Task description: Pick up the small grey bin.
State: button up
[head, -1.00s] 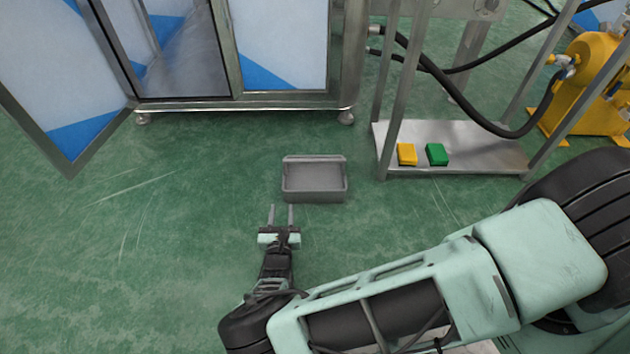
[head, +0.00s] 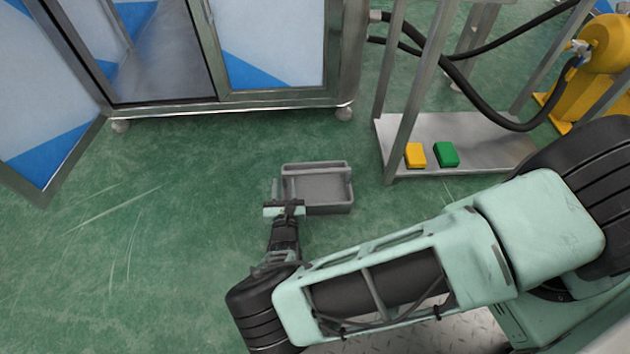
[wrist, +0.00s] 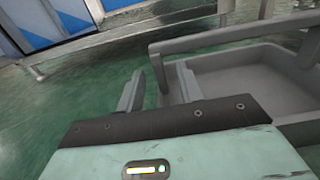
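The small grey bin (head: 328,208) is an open, empty rectangular tray, upright on the green floor in the head view. In the wrist view the bin (wrist: 225,38) fills the right side. My gripper (head: 282,187) is at the bin's left end. Its two fingers are apart, and they also show in the wrist view (wrist: 160,80). The left finger appears outside the bin's left wall and the right finger inside it. I cannot tell whether either finger touches the wall. The gripper's body hides part of the bin's near left corner.
A steel-framed cabinet (head: 235,103) with an open door (head: 55,160) stands behind. A metal stand (head: 470,130) at the right holds a yellow block (head: 415,155) and a green block (head: 446,154). Black hoses run to a yellow machine (head: 610,45). Floor at the left is clear.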

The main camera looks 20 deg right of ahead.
jog(key=shift+w+d, duration=0.1)
jog(key=shift+w, duration=0.1)
grip_shut()
dwell(1.3)
